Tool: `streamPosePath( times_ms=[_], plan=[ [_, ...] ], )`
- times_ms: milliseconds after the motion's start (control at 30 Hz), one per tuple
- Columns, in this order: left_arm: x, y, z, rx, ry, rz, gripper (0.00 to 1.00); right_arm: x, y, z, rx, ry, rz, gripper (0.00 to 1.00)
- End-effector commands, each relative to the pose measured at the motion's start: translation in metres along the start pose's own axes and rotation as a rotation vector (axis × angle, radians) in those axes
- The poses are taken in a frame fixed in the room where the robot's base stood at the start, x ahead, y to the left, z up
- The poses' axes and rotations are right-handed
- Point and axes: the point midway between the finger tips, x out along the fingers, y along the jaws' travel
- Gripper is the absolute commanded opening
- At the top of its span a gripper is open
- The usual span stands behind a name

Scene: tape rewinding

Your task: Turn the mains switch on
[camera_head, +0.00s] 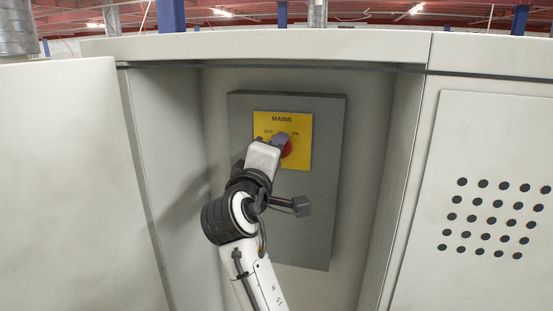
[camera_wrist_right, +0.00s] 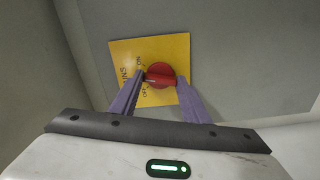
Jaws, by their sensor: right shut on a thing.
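The red mains switch (camera_head: 287,150) is a round knob on a yellow plate (camera_head: 301,157) marked MAINS, OFF and ON. The plate is on a grey box (camera_head: 325,190) inside a cabinet recess. My right gripper (camera_head: 284,139) reaches it from below and hides part of the knob. In the right wrist view the red knob (camera_wrist_right: 160,72) sits between the purple fingertips of my right gripper (camera_wrist_right: 161,81), which is shut on its handle bar. The bar lies roughly left to right there. I cannot tell for sure which mark it points to. My left gripper is not in view.
Pale cabinet walls enclose the recess on the left (camera_head: 165,150) and right (camera_head: 392,190). A panel with several black holes (camera_head: 490,180) is at the right. A ledge (camera_head: 270,47) runs across the top. Free room lies in the recess right of the arm.

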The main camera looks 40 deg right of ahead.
Motion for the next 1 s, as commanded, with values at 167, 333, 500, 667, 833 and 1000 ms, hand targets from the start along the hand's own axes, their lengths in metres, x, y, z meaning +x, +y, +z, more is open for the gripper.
streamPosePath(
  times_ms=[167, 333, 500, 667, 833, 1000],
  plan=[
    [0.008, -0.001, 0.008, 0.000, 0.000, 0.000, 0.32, -0.001, -0.004, 0.000, 0.157, 0.000, -0.006, 0.20],
    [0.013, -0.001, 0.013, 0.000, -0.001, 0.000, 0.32, -0.001, -0.004, 0.000, 0.281, 0.000, -0.006, 0.20],
    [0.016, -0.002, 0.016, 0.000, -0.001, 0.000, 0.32, -0.001, -0.004, 0.000, 0.375, -0.001, -0.006, 0.20],
    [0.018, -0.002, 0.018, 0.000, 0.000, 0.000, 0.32, -0.001, -0.003, 0.000, 0.428, 0.000, -0.006, 0.20],
    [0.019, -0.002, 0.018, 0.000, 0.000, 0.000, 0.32, 0.000, -0.003, 0.000, 0.457, -0.001, -0.006, 0.20],
    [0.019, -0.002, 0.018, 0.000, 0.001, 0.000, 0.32, 0.000, -0.003, 0.000, 0.464, -0.001, -0.006, 0.20]
  ],
)
